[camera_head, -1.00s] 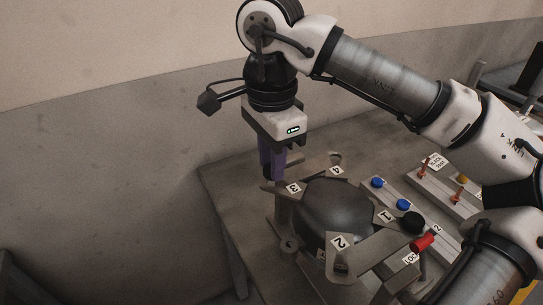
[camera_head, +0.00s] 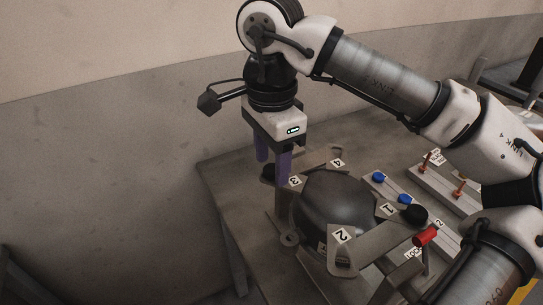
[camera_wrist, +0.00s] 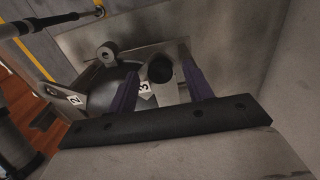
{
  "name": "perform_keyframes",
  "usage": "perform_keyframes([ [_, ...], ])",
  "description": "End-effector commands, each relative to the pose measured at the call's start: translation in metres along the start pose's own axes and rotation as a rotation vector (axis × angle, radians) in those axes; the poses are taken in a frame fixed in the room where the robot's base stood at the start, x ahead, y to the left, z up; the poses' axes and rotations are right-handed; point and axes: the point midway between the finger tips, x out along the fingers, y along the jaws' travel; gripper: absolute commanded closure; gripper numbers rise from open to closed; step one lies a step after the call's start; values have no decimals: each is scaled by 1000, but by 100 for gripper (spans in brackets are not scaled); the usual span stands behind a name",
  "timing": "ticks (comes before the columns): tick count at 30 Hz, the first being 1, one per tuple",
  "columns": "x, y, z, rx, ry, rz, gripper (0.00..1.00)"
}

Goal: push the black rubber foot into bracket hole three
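A black rubber foot (camera_head: 268,172) sits at the outer end of the bracket labelled 3 (camera_head: 295,181). It also shows in the wrist view (camera_wrist: 160,69) as a dark round piece. How deep it sits in the hole is hidden. My gripper (camera_head: 272,168) is above the bracket end, its purple fingers spread to either side of the foot. In the wrist view my gripper (camera_wrist: 161,90) shows gaps between the foot and both fingers. The dark compressor (camera_head: 338,212) stands with brackets 1, 2, 3 and 4 around it.
A rail right of the compressor carries blue feet (camera_head: 378,177), another black foot (camera_head: 415,214) and a red piece (camera_head: 426,236). A second rack (camera_head: 445,182) with orange-red pegs stands behind. The table (camera_head: 225,172) is bare on the left.

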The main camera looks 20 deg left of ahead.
Motion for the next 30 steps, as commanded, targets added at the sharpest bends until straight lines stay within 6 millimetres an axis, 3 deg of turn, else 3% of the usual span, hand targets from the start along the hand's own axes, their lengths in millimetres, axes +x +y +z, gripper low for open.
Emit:
perform_keyframes([
  [8,-9,0,0,1,1,-1,49],
  [21,-104,0,0,4,3,0,49],
  [30,-136,0,0,0,0,0,49],
])
